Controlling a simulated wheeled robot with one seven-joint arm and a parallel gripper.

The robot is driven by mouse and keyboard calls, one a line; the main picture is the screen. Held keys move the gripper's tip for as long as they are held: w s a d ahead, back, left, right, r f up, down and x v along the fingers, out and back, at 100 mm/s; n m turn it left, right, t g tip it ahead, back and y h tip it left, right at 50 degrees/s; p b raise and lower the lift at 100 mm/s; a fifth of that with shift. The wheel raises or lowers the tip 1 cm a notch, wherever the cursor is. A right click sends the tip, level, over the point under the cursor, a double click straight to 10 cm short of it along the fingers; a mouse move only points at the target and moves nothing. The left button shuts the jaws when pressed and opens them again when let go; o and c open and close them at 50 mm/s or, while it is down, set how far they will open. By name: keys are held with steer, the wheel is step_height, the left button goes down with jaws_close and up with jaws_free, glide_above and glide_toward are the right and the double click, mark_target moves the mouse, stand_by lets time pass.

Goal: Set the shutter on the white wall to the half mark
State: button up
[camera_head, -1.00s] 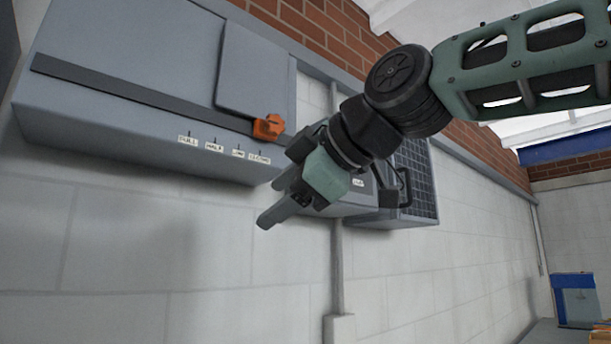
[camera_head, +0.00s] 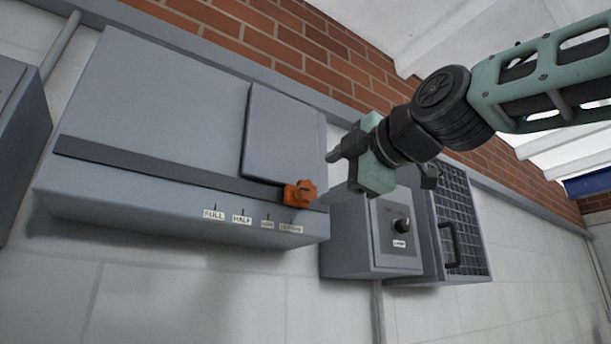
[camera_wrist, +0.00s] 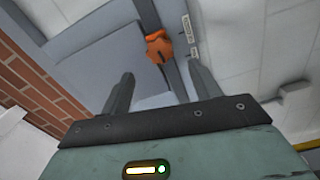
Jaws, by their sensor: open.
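The shutter (camera_head: 287,135) is a flat grey plate on the front of a grey wall box (camera_head: 150,100). Its orange knob (camera_head: 300,194) sits at the lower right of the plate, on a dark horizontal slot (camera_head: 150,168). Labels run below: FULL (camera_head: 213,215) at the left, then HALF (camera_head: 242,219), then two smaller ones I cannot read surely. The knob is right of HALF, near the rightmost label. My gripper (camera_head: 330,172) is open and empty, just right of the knob and apart from it. In the wrist view the knob (camera_wrist: 159,47) shows beyond and between the fingertips.
Right of the shutter box stand a smaller grey box with a black dial (camera_head: 402,225) and a box with a dark grille (camera_head: 462,215) and handle. Another grey box (camera_head: 18,130) is at the far left. The white wall below is clear.

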mark_target(306, 190)
steer(key=p+x, duration=0.3)
steer(key=x, duration=0.1)
steer(key=p+x, duration=0.2)
steer(key=x, duration=0.1)
steer(key=shift+r+p, duration=0.3)
steer(key=shift+f+p+x, duration=0.2)
steer(key=shift+p+x, duration=0.75)
steer(key=shift+p, duration=0.3)
steer(key=shift+a, duration=0.1)
steer(key=shift+f, duration=0.1)
steer(key=c, duration=1.4)
steer(key=shift+a, duration=0.1)
jaws_close()
